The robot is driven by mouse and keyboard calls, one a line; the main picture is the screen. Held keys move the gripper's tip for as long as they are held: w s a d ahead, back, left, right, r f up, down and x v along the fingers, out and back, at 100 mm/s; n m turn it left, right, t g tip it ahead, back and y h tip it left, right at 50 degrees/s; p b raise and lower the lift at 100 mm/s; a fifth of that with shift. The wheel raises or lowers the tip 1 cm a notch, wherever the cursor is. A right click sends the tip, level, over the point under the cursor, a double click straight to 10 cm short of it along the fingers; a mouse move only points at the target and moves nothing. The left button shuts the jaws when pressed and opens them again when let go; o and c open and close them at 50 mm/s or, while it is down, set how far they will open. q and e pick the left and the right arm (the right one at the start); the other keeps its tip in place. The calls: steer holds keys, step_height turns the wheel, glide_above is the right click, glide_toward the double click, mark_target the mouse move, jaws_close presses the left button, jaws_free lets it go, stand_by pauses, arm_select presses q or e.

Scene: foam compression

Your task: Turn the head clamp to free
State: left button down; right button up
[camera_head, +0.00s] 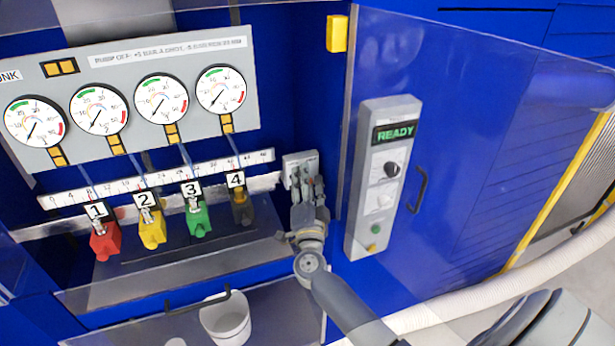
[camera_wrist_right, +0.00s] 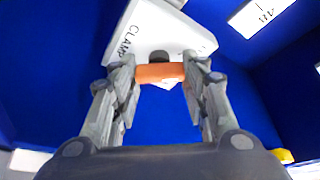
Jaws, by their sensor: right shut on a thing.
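The head clamp's light grey plate (camera_head: 298,160), lettered CLAMP, is at the right end of the scale rail in the head view. It also shows at the top of the right wrist view (camera_wrist_right: 150,28). An orange handle (camera_wrist_right: 160,73) lies crosswise in front of the plate. My right gripper (camera_wrist_right: 160,82) is shut on this handle, one finger at each end. In the head view my right gripper (camera_head: 308,190) covers most of the clamp, and the handle is hidden there. My left gripper is not in view.
Several numbered coloured heads, including the red one (camera_head: 105,240), stand left of the clamp below round gauges (camera_head: 162,99). A control box (camera_head: 382,175) reading READY is mounted to the right. A door handle (camera_head: 420,188) sticks out beside it. A white bucket (camera_head: 227,318) stands below.

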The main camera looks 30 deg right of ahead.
steer(key=m+g+y+p, duration=0.1)
steer(key=m, duration=0.4)
steer(key=m+g+y+p, duration=0.1)
steer(key=m+g, duration=0.1)
steer(key=m, duration=0.3)
steer(key=m+g+y+p, duration=0.1)
steer(key=m, duration=0.3)
steer(key=shift+m+g+y, duration=0.3)
steer(key=shift+m, duration=0.1)
stand_by(0.4)
steer(key=o, duration=1.1)
steer(key=v, duration=1.2)
